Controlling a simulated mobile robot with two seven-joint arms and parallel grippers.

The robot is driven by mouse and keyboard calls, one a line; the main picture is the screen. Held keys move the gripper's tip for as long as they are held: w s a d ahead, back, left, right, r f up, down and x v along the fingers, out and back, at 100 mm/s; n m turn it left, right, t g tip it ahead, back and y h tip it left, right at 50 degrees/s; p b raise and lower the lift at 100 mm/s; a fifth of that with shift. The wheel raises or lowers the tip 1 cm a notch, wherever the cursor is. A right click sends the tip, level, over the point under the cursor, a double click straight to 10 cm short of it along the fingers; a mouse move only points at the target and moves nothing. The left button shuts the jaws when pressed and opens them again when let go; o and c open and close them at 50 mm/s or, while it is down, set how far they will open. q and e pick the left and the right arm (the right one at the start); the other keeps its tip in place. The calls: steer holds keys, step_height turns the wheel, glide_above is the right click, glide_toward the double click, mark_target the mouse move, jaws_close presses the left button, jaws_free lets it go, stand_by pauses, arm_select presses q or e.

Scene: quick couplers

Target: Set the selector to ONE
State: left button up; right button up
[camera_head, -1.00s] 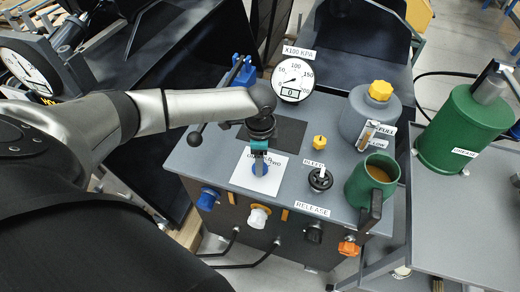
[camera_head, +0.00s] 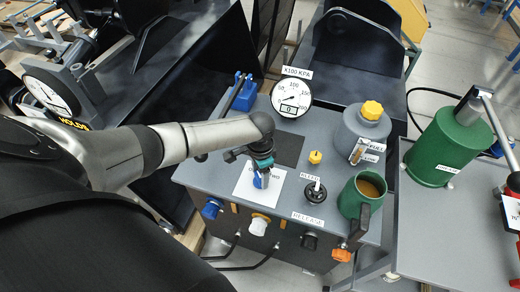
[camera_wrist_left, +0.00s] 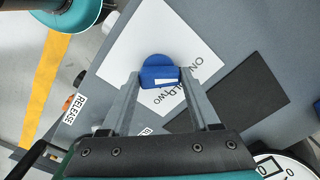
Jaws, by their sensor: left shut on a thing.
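The selector is a blue knob on a white label plate (camera_head: 246,186) on top of the grey cabinet. In the left wrist view the blue knob (camera_wrist_left: 158,74) sits between my finger ends, with a white mark on its near side. Which word the mark points at I cannot tell. My right gripper is not in view.
A gauge (camera_head: 291,98) stands behind the selector. A yellow knob (camera_head: 315,157), a black bleed knob (camera_head: 315,192), a green mug (camera_head: 362,196) and a grey fuel can (camera_head: 362,128) stand to the right. Couplers (camera_head: 260,224) line the front face. A green grease canister (camera_head: 445,147) is farther right.

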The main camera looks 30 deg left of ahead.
mark_target(260, 177)
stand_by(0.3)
arm_select(q)
steer(key=o, duration=1.4)
steer(key=shift+c, duration=0.2)
steer(key=shift+r, duration=0.1)
step_height(260, 177, up, 15)
steer(key=p, duration=0.3)
